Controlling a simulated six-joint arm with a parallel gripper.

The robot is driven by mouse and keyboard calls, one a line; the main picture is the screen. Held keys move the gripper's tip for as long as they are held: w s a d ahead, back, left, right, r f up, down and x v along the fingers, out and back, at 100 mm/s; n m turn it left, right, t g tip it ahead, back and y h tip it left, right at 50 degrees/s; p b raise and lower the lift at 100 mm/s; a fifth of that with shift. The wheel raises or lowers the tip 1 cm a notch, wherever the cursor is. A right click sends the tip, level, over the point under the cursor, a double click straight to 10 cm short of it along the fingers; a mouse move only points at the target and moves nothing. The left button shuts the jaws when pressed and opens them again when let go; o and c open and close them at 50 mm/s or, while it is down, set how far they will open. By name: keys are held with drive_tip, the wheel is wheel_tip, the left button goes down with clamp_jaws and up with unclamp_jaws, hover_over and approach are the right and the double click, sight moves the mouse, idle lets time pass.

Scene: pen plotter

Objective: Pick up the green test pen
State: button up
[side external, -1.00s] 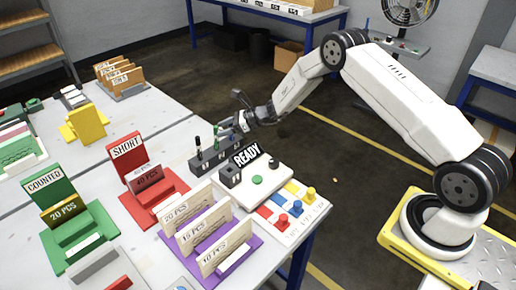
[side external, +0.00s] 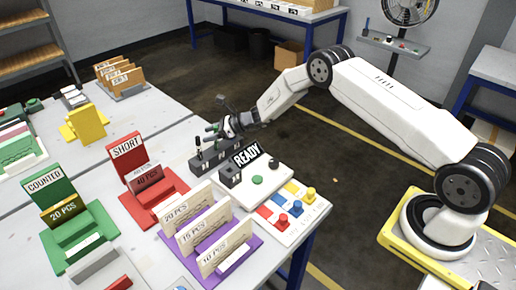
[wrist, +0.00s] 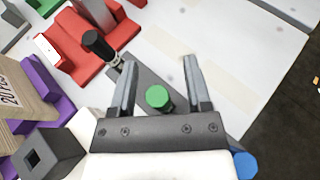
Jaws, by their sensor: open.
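The green test pen shows its round green cap (wrist: 157,97) between the two fingers of my gripper (wrist: 160,72) in the wrist view. The fingers are apart, with visible gaps on both sides of the cap. The pen stands in a dark grey holder (side external: 205,163), and its lower part is mostly hidden from above. In the side view my gripper (side external: 219,127) is at the top of the holder, around the height of the pens. A black-capped pen (wrist: 95,42) and a blue-capped pen (wrist: 243,163) stand on either side of the green one.
A white panel with a READY sign (side external: 246,154) and a green button (side external: 257,180) is close to the holder. A red SHORT stand (side external: 127,146) and a purple card rack (side external: 181,240) are nearby. The light tabletop beyond the holder (wrist: 235,55) is clear.

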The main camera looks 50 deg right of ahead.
clamp_jaws()
drive_tip(key=shift+r, duration=0.1)
idle(0.3)
wheel_tip(320, 180, up, 10)
idle(0.8)
idle(0.4)
